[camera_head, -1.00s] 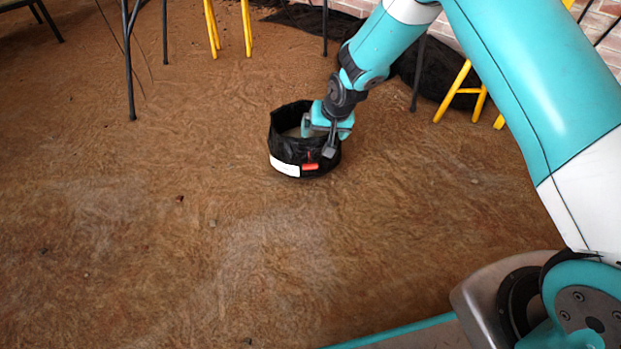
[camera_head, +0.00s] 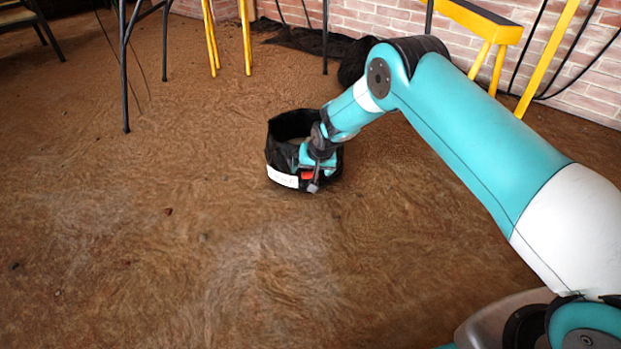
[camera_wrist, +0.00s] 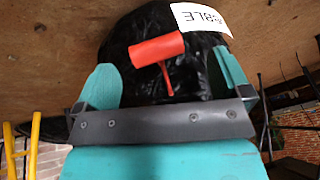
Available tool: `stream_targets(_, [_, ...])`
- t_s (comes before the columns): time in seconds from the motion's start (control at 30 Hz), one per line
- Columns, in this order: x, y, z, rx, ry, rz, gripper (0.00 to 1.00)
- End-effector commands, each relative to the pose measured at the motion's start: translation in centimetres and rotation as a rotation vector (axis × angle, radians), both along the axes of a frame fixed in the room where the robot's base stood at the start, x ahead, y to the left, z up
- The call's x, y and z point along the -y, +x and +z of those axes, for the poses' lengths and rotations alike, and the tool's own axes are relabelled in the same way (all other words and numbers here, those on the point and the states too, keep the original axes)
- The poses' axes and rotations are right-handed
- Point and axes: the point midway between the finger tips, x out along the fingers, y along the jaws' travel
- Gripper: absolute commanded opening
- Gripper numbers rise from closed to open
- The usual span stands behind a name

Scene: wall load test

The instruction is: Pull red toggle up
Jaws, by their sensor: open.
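The red toggle (camera_wrist: 157,49) is a short cylinder on a thin stem, set on the side of a black round container (camera_head: 277,148). In the head view only a small red part of the toggle (camera_head: 307,175) shows, the rest hidden behind my gripper (camera_head: 307,176). In the wrist view my gripper (camera_wrist: 168,80) is open, with one teal finger on each side of the toggle and a visible gap to both. The toggle's bar sits tilted between the fingers. I cannot tell its exact depth relative to the fingertips.
A white label (camera_head: 283,177) is on the container beside the toggle. The container stands on a brown floor (camera_head: 180,250) with open room around it. Black-legged and yellow-legged furniture (camera_head: 245,38) and a brick wall (camera_head: 400,22) are behind.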

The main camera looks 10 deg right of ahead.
Motion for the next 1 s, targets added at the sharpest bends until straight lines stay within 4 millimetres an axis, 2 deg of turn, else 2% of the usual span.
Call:
stream_targets(0.03, [-0.1, 0.2, -0.9, 0.0, 0.0, 0.0, 0.96])
stream_targets(0.1, [-0.2, 0.5, -1.2, 0.0, 0.0, 0.0, 0.96])
stream_targets(0.47, [-0.2, 0.6, -1.4, 0.0, 0.0, 0.0, 0.96])
stream_targets(0.77, [-0.2, 0.6, -1.4, 0.0, 0.001, 0.001, 0.3])
stream_targets(0.87, [-0.3, 0.7, -1.2, 0.0, 0.001, 0.001, 0.3])
stream_targets(1.0, [-0.3, 0.7, 0.1, 0.0, 0.001, 0.001, 0.3])
